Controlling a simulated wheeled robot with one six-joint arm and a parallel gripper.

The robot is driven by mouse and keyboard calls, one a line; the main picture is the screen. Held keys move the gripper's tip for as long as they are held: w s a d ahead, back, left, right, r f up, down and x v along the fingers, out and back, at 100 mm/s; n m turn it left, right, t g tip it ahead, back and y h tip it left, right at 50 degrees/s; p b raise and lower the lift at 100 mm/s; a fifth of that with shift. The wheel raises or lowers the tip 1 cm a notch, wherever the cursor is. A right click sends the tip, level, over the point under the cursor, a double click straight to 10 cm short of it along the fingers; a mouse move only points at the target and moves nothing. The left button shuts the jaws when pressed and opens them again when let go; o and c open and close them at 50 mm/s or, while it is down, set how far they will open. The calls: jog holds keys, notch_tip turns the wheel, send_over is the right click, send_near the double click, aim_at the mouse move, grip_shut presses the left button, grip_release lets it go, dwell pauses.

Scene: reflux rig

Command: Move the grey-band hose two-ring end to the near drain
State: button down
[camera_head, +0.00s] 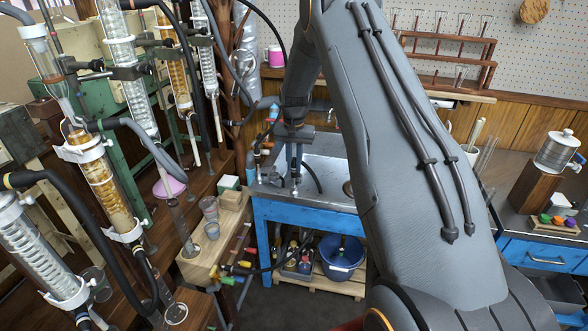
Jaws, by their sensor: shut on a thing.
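My gripper (294,180) points down over the left part of the blue-framed sink bench (308,212). It is shut on what looks like a hose end, mostly hidden by the fingers. A dark hose (313,178) curves just right of the fingers. Its bands and rings are too small to read. A round, drain-like opening (347,188) shows in the grey sink top, to the right of my gripper and partly behind my arm. Dark upright fittings with hoses (258,150) stand at the bench's left edge. I cannot tell which is the near drain.
Tall glass condensers (103,185) with black and grey hoses crowd the left. A wooden stand (215,235) with beakers is left of the bench. My arm hides the bench's right part.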

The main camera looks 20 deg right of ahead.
aim_at(293, 164)
jog(key=c, duration=1.6)
grip_release()
jog(key=shift+r, duration=0.1)
notch_tip(293, 164, up, 7)
jog(key=shift+r+b, duration=0.1)
jog(key=shift+b, duration=1.05)
jog(key=shift+r, duration=0.25)
jog(key=shift+s+a+r, duration=0.15)
jog(key=shift+s+a, duration=0.1)
jog(key=shift+s, duration=0.05)
jog(key=s+a+n, duration=0.2)
jog(key=s+a, duration=0.2)
jog(key=s, duration=0.7)
jog(key=s+a+r+n, duration=0.1)
jog(key=s+a, duration=0.3)
jog(key=s, duration=0.7)
jog(key=s+a+r+n+t, duration=0.1)
jog(key=s+a+n, duration=0.3)
jog(key=s, duration=0.8)
jog(key=shift+s+a, duration=0.1)
jog(key=shift+a, duration=0.25)
